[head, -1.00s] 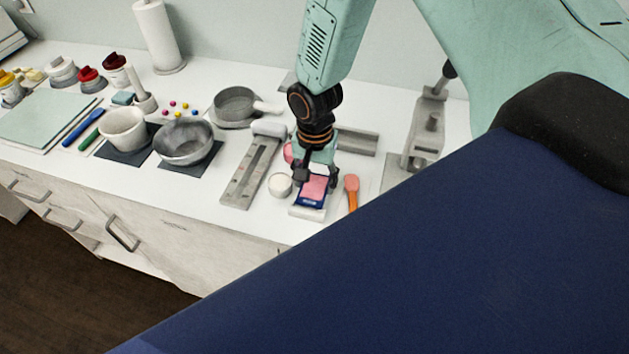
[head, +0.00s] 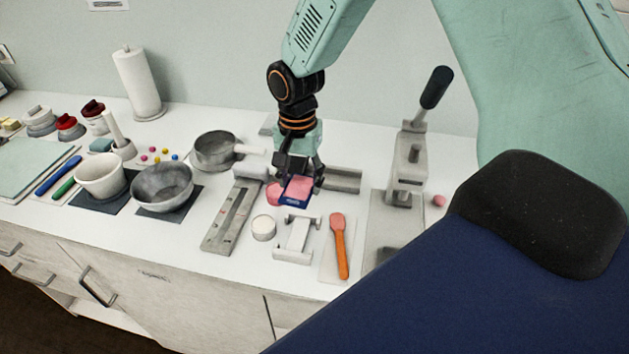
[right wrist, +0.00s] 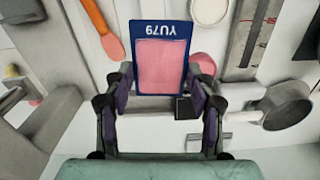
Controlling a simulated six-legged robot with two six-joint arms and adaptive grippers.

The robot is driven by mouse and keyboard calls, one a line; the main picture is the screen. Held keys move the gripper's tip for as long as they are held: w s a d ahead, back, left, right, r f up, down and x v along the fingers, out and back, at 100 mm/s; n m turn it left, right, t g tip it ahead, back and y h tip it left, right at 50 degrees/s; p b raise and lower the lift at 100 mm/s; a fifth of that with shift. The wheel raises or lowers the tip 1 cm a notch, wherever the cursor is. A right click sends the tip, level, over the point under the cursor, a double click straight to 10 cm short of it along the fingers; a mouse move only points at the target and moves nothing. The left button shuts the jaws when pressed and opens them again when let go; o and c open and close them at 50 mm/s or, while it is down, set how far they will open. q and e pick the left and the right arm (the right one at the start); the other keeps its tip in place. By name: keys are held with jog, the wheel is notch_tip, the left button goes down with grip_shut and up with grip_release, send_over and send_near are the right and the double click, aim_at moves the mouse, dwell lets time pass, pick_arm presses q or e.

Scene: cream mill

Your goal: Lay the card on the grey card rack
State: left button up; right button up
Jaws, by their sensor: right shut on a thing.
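The card (head: 297,190), dark blue with a pink panel, is held in my right gripper (head: 298,174) above the counter. In the right wrist view the card (right wrist: 160,64) shows the print "YU79", upside down, and stands between the fingers of my right gripper (right wrist: 160,88). The grey card rack seems to be the long grey ledge (head: 343,180) just behind and to the right of the card; its left part is hidden by the gripper. The card is apart from the white stand (head: 297,238) in front of it. My left gripper is not in view.
A pink round piece (head: 274,193) lies left of the card. A white-topped round pot (head: 263,228), a slotted grey bar (head: 230,218) and an orange spatula (head: 339,245) lie near. A lever press (head: 408,170) stands right; a saucepan (head: 214,150) sits at the left.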

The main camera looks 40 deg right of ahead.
jog(key=w+d+r+n+b, duration=0.1)
jog(key=w+d, duration=0.1)
jog(key=d, duration=0.6)
jog(key=w+d+r+b, duration=0.2)
jog(key=w+d, duration=0.1)
jog(key=d, duration=0.5)
notch_tip(320, 180, down, 7)
jog(key=shift+f, duration=0.1)
jog(key=f, duration=0.2)
jog(key=shift+s+a+f, duration=0.15)
jog(key=shift+s+f, duration=0.15)
jog(key=shift+f, duration=0.3)
jog(key=shift+w+f, duration=0.1)
jog(key=shift+w, duration=0.15)
